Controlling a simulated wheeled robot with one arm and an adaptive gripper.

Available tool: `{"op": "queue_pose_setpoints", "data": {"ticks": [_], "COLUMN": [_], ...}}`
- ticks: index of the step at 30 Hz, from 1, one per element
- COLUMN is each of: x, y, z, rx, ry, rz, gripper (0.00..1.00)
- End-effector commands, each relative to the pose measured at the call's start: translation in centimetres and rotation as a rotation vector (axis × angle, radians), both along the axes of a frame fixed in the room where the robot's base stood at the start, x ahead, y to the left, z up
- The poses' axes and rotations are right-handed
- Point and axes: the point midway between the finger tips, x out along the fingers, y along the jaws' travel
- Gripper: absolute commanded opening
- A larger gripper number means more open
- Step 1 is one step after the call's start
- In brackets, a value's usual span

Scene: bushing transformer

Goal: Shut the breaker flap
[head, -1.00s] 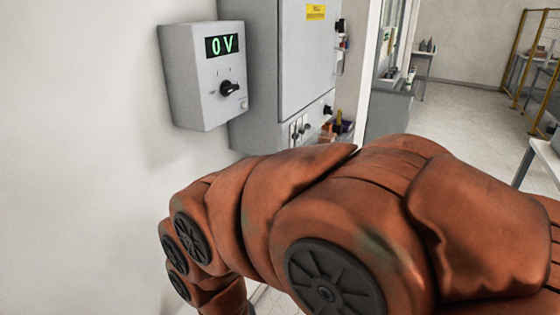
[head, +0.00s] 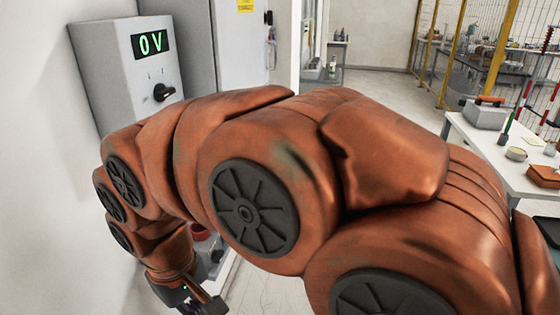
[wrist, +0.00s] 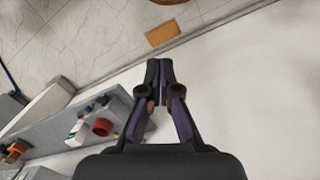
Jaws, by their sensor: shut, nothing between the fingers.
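A large grey cabinet (head: 240,50) stands on the left wall in the head view, partly behind my orange arm. Its lower front is hidden by the arm, and I cannot make out the breaker flap in any view. A smaller grey box (head: 115,65) with a green "0 V" display and a black rotary knob (head: 164,92) is in front of it. My gripper (head: 182,298) hangs low near the wall at the bottom of the head view. In the wrist view my gripper (wrist: 160,66) is shut and empty, its fingertips together and touching nothing.
In the wrist view a grey ledge (wrist: 55,135) carries a red round part (wrist: 102,127) and small items, left of the fingers. A tan patch (wrist: 162,33) lies ahead. In the head view a white table (head: 500,155) with tools stands right, and yellow-framed fencing (head: 495,50) behind.

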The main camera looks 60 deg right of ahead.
Motion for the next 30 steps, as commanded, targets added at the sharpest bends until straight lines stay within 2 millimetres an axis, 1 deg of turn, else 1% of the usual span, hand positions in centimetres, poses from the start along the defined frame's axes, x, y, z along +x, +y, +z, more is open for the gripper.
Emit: {"op": "queue_pose_setpoints", "data": {"ticks": [1, 5, 6, 8, 10, 11, 12, 13, 17, 18, 20, 21, 24, 27, 30], "x": [1.7, 5.2, 6.1, 7.2, 8.4, 8.8, 9.3, 9.6, 10.1, 10.0, 9.6, 9.3, 8.2, 7.2, 6.4], "y": [-1.2, -4.6, -5.8, -7.7, -10.2, -11.2, -12.8, -13.9, -19.1, -20.8, -23.1, -24.6, -27.8, -30.1, -31.4], "z": [0.7, 3.6, 4.5, 5.8, 7.4, 8.0, 8.9, 9.5, 12.1, 12.8, 13.7, 14.3, 15.5, 16.3, 16.6], "rx": [-0.015, -0.057, -0.071, -0.090, -0.111, -0.119, -0.130, -0.140, -0.172, -0.182, -0.195, -0.202, -0.217, -0.229, -0.234], "ry": [-0.028, -0.096, -0.116, -0.143, -0.179, -0.194, -0.216, -0.228, -0.287, -0.304, -0.324, -0.335, -0.367, -0.383, -0.390], "rz": [-0.037, -0.146, -0.184, -0.244, -0.321, -0.355, -0.403, -0.441, -0.616, -0.672, -0.757, -0.813, -0.934, -1.029, -1.090], "gripper": [0.00, 0.00, 0.00, 0.00, 0.00, 0.00, 0.00, 0.00, 0.00, 0.00, 0.00, 0.00, 0.00, 0.00, 0.00]}}
